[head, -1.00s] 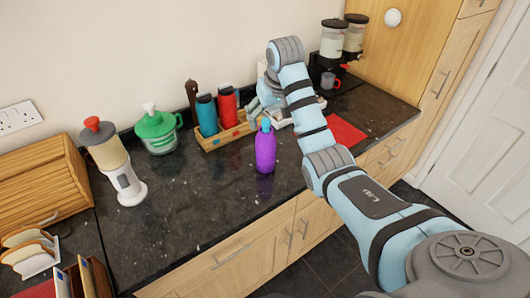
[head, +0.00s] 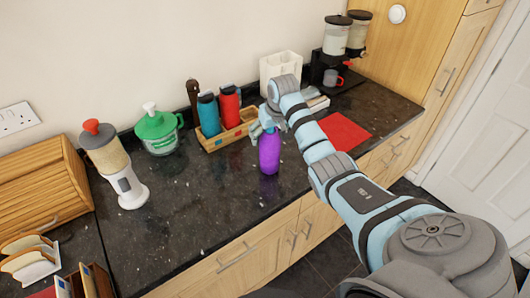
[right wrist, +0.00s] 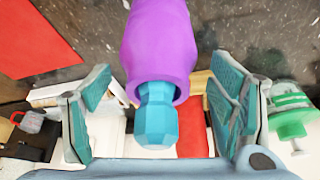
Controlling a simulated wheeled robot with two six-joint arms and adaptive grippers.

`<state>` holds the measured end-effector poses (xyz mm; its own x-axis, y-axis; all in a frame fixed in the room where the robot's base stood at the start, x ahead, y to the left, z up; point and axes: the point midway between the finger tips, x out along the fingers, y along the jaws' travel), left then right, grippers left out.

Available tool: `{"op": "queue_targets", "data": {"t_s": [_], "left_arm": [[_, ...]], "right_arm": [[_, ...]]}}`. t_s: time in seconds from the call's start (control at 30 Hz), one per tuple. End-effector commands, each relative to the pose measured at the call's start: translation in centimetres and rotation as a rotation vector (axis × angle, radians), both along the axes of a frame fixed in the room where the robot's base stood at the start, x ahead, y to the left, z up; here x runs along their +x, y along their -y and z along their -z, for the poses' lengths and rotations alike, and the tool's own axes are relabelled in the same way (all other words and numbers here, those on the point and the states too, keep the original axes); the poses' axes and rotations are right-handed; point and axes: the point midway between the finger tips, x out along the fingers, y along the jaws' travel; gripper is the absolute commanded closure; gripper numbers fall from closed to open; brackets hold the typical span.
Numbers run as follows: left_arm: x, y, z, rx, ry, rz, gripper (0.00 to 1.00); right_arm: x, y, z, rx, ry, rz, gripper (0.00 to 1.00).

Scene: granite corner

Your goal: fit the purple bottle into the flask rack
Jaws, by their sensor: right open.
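The purple bottle (head: 269,155) stands upright on the dark counter, near its front edge. Its blue cap (right wrist: 156,118) shows in the right wrist view between the spread fingers of my right gripper (right wrist: 158,104), with a gap on each side. In the head view my right gripper (head: 262,124) is at the bottle's top and hides most of the cap. The flask rack (head: 212,145) is a low wooden box behind and left of the bottle. A teal flask (head: 208,115) and a red flask (head: 229,107) stand in it. My left gripper is not in view.
A green-lidded jar (head: 158,134) and a white blender-like appliance (head: 112,165) stand left of the rack. A red mat (head: 345,131) lies to the right, with a coffee machine (head: 332,70) behind. The counter left of the bottle is clear.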

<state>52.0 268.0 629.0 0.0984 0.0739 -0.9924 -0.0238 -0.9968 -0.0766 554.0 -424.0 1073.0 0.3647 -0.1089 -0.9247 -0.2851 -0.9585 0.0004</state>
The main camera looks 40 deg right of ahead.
Motion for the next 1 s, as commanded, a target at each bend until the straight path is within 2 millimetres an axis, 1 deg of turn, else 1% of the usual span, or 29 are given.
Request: {"op": "queue_targets", "data": {"t_s": [0.03,0.07,0.1,0.47,0.77,0.87,0.97,1.0], "left_arm": [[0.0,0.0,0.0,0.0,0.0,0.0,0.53],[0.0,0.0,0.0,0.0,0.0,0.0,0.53],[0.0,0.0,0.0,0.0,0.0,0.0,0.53],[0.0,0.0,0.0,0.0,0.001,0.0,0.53],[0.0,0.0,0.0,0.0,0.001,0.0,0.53],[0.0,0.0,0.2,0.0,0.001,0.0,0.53],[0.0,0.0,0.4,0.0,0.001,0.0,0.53],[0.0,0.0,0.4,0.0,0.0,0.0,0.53]], "right_arm": [[-0.1,0.1,0.0,-0.001,0.0,0.001,0.26],[-0.1,0.1,0.0,-0.001,0.0,0.001,0.31],[-0.1,0.1,0.0,0.0,0.0,0.002,0.37],[0.0,-0.1,-0.1,0.0,0.001,-0.001,0.95],[0.2,-0.1,-0.4,0.0,0.003,-0.003,0.96],[0.2,-0.1,-1.4,0.0,0.005,-0.003,0.96],[0.2,-0.1,-3.3,-0.002,0.007,-0.002,0.96],[0.3,-0.1,-4.5,-0.001,0.008,-0.003,0.96]]}}
